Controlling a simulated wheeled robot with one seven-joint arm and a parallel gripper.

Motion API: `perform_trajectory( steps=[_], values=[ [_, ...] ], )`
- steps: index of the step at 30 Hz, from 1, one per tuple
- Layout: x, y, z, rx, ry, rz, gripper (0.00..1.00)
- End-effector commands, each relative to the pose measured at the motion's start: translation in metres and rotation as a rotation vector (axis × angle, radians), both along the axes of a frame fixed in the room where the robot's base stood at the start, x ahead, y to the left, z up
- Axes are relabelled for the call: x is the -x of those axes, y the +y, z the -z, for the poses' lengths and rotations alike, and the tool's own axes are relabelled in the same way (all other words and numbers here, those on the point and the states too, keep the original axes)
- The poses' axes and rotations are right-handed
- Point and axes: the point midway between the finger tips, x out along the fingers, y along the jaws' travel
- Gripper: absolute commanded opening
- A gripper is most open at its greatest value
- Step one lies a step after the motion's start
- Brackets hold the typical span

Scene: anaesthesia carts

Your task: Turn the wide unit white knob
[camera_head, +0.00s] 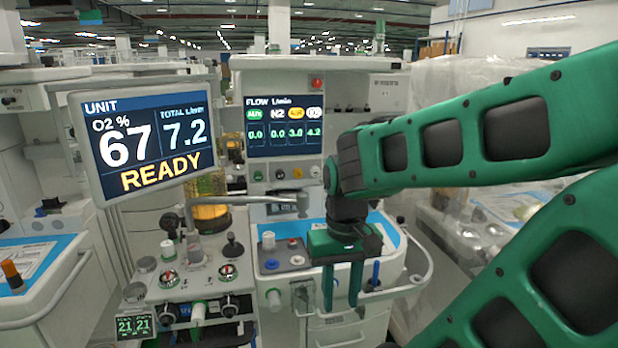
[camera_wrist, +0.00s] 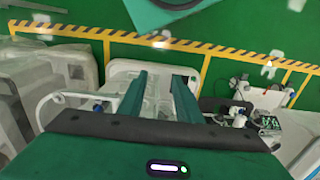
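The wide unit (camera_head: 395,95) stands in the middle, with a FLOW display (camera_head: 284,125) reading 0.0, 0.0, 3.0 and 4.2. A white upright knob (camera_head: 268,241) stands on its grey panel, beside a red-topped button.
A tilted UNIT screen (camera_head: 145,135) reading READY hangs at left, above a narrower unit with several knobs and dials. A blue knob (camera_head: 376,272) stands just right of my fingers. A white rail (camera_head: 425,265) bounds the worktop. Plastic-wrapped equipment (camera_head: 480,215) stands at right.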

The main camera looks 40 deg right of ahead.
Motion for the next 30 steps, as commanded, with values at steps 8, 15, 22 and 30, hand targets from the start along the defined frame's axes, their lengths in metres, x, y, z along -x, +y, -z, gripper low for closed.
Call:
perform_trajectory(
  steps=[8,15,22,30],
  values=[
    [-0.006,0.003,-0.005,0.022,-0.050,-0.058,0.47],
    [-0.116,0.053,-0.007,0.095,-0.288,-0.388,0.47],
    [-0.212,0.101,-0.003,0.079,-0.568,-0.641,0.47],
    [-0.300,0.068,-0.013,0.125,-0.961,-0.672,0.47]
  ],
)
